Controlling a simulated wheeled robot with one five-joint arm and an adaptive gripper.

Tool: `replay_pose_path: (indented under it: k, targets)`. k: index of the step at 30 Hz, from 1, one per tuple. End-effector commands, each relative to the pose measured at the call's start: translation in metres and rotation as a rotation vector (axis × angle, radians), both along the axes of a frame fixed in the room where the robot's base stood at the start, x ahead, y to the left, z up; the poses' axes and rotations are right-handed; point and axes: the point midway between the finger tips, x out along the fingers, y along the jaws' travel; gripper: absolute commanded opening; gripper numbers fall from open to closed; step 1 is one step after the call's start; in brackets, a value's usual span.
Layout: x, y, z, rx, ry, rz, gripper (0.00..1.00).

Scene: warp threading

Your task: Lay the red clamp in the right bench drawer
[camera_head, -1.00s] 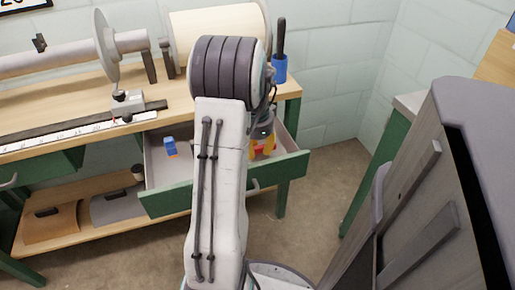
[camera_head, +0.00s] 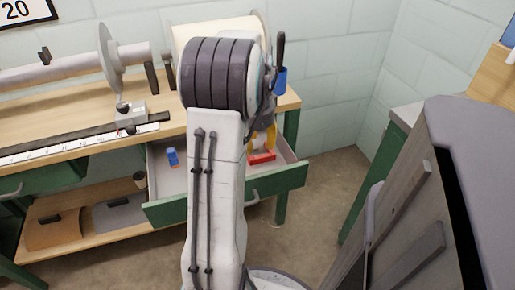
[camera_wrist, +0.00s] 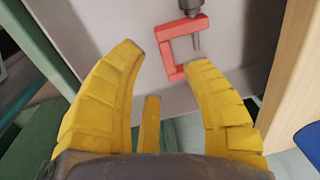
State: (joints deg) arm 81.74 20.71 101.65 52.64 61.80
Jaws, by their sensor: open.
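The red clamp (camera_wrist: 171,54) lies on the grey floor of the open right bench drawer (camera_head: 277,183). It also shows in the head view (camera_head: 262,158), inside the drawer's right part. Its dark screw end points up in the wrist view. My gripper (camera_wrist: 168,54) is open, its yellow fingers apart just short of the clamp, with no finger seen closed on it. The clamp's lower corner shows between the fingertips; whether a finger touches it I cannot tell. In the head view my arm hides the middle of the drawer and most of the gripper.
A small blue item (camera_head: 173,156) lies in the drawer's left part. The wooden bench top (camera_head: 60,110) carries a roller and a ruler. A blue cup (camera_head: 281,80) with a dark handle stands at the bench's right end. A grey-topped green cabinet (camera_head: 400,125) stands to the right.

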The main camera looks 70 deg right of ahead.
Motion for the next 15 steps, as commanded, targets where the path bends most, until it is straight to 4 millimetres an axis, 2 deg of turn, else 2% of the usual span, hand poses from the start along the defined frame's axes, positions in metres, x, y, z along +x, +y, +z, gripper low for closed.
replay_pose_path:
  k: [1, 6, 15]
  targets:
    - [0.0, 0.0, 0.013, -0.001, 0.0, 0.0, 0.43]
    - [-0.001, 0.002, 0.031, -0.001, 0.0, 0.0, 0.43]
    - [-0.001, 0.004, 0.046, 0.0, 0.0, 0.0, 0.43]
